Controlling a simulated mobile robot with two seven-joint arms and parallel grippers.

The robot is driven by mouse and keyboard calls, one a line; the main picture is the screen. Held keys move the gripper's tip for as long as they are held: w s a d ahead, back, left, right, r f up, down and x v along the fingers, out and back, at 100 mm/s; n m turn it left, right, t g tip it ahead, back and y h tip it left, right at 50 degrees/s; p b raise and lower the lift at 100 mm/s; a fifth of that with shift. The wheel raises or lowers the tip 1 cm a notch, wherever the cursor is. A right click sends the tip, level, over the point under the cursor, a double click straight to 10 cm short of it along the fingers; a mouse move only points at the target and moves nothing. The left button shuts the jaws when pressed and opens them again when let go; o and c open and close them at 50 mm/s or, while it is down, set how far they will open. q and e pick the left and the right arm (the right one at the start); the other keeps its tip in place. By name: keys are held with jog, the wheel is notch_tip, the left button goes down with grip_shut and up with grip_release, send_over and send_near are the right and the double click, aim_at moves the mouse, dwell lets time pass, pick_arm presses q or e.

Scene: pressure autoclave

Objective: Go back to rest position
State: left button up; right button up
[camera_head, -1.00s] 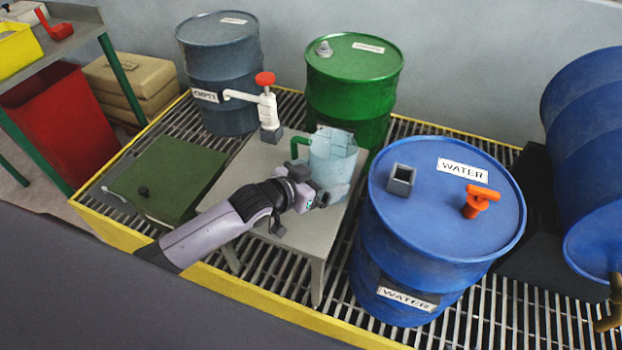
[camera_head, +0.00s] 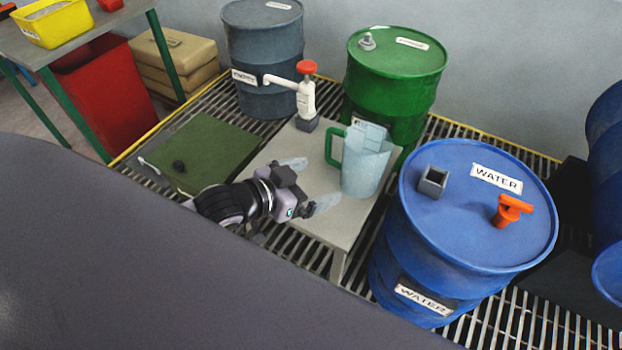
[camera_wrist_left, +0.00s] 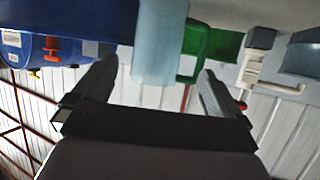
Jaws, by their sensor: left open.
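My left gripper (camera_head: 307,184) is open and empty in the head view, in front of and to the left of the clear jug (camera_head: 366,168). The jug stands upright on the small grey table and has a green handle (camera_head: 333,146) on its left. A gap shows between the fingers and the jug. In the left wrist view the two fingers (camera_wrist_left: 148,92) are spread wide, with the jug (camera_wrist_left: 160,40) and its green handle (camera_wrist_left: 208,42) beyond them. My right gripper is not in view.
The small grey table (camera_head: 318,222) also carries a white pump with a red knob (camera_head: 307,90). A blue water drum (camera_head: 480,210) stands close on the right, green (camera_head: 395,85) and grey (camera_head: 262,60) drums behind. A green box (camera_head: 205,150) lies left on the grating.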

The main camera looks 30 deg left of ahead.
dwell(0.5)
pick_arm(q)
jog(key=s+a+f+n+g+y, duration=0.2)
jog(key=s+g+y, duration=0.15)
jog(key=s, duration=0.65)
jog(key=s+a+f+n+g+y, duration=0.1)
jog(key=s+f+g+y, duration=0.3)
jog(key=s, duration=0.6)
jog(key=w+d+f+t+h, duration=0.2)
jog(key=w+f+t+h, duration=0.2)
jog(key=w+f+t, duration=0.1)
notch_tip(320, 180, down, 3)
jog(key=shift+w+d+r+t, duration=0.15)
jog(key=shift+w+d+t, duration=0.25)
jog(key=shift+w, duration=0.25)
